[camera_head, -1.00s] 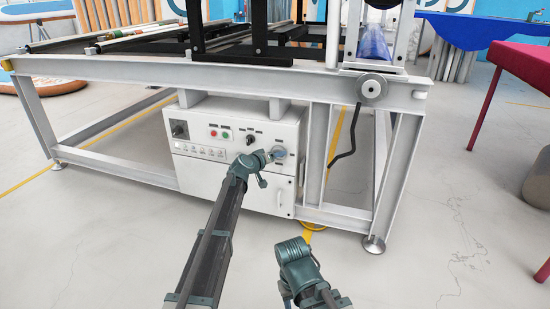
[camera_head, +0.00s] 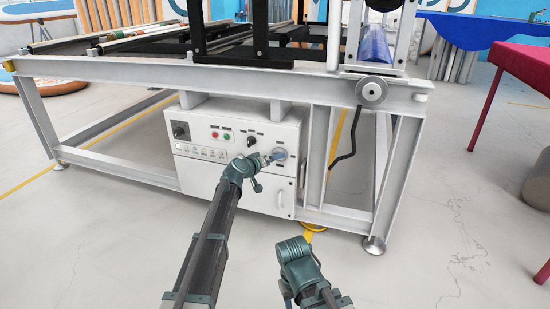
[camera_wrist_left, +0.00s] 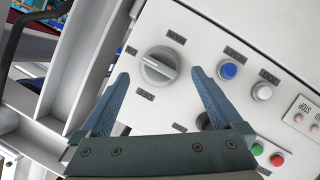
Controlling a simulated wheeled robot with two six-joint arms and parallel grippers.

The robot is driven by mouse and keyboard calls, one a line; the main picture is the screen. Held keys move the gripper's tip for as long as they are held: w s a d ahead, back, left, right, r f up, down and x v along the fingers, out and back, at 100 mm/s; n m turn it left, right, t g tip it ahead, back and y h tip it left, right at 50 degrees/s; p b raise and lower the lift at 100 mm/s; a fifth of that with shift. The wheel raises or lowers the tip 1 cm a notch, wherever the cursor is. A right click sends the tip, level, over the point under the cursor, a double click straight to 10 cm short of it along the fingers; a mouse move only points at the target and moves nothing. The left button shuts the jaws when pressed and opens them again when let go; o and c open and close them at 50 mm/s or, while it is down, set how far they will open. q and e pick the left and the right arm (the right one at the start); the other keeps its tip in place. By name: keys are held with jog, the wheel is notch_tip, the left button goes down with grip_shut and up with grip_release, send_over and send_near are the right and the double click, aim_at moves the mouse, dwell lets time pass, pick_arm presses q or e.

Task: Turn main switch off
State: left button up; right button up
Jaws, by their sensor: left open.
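The main switch is most likely the large grey rotary knob (camera_head: 279,154) at the right of the white control box (camera_head: 240,190). In the left wrist view this knob (camera_wrist_left: 158,66) is round with a raised grip bar lying diagonally, from upper left to lower right. No contact shows.
A smaller black selector (camera_head: 251,142), a red button (camera_head: 215,134) and a green button (camera_head: 227,135) share the panel. A blue button (camera_wrist_left: 228,71) lies near my left fingers. The grey frame (camera_head: 320,150) surrounds the box; a black cable (camera_head: 348,140) hangs to its right.

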pick_arm(q)
jog(key=p+v, duration=0.2)
jog(key=v, duration=0.8)
jog(key=shift+p, duration=0.35)
pick_arm(e)
notch_tip(320, 180, up, 3)
jog(key=shift+r, duration=0.1)
